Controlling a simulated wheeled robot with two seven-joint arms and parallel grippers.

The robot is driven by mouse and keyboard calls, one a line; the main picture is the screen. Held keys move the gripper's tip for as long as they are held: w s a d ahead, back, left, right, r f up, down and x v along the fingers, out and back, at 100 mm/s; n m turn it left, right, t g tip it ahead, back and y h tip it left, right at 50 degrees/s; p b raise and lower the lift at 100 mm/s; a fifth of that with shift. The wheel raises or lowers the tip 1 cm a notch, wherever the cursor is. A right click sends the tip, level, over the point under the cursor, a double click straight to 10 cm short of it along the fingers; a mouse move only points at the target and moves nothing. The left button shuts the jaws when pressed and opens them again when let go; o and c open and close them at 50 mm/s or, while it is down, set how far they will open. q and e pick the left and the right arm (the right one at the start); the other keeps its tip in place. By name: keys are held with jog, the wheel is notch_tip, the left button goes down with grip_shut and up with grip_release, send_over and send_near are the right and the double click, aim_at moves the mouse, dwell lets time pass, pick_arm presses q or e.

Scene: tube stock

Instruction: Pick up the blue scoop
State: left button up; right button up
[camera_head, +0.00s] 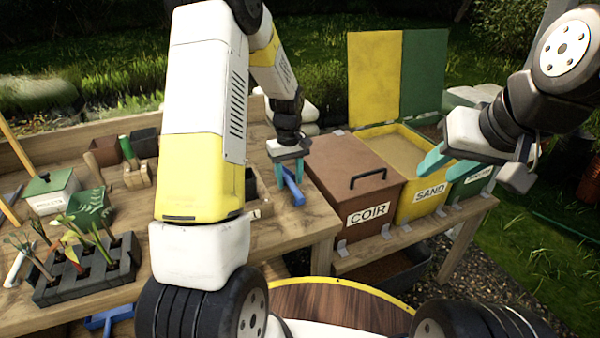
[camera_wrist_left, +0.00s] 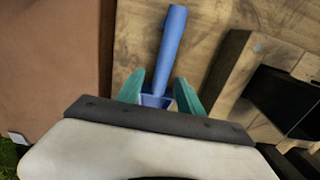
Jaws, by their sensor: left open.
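The blue scoop (camera_head: 293,187) lies on the wooden bench beside the brown coir bin. My left gripper (camera_head: 289,172) points down over it, with its teal fingers around part of the scoop. In the left wrist view the scoop's handle (camera_wrist_left: 172,40) points away from my left gripper (camera_wrist_left: 158,92), and the fingers stand open on either side of the scoop's near part. Whether they touch it I cannot tell. My right gripper (camera_head: 440,165) has its teal fingers near the yellow sand bin, apart from each other and with nothing visible between them.
The coir bin (camera_head: 350,163) has a closed lid with a black handle. The sand bin (camera_head: 425,203) stands open beside it. A wooden box (camera_wrist_left: 235,75) lies close to the scoop. A black seedling tray (camera_head: 95,283) and a green-lidded box (camera_head: 50,200) stand at left.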

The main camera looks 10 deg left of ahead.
pick_arm(q)
grip_shut()
dwell(1.3)
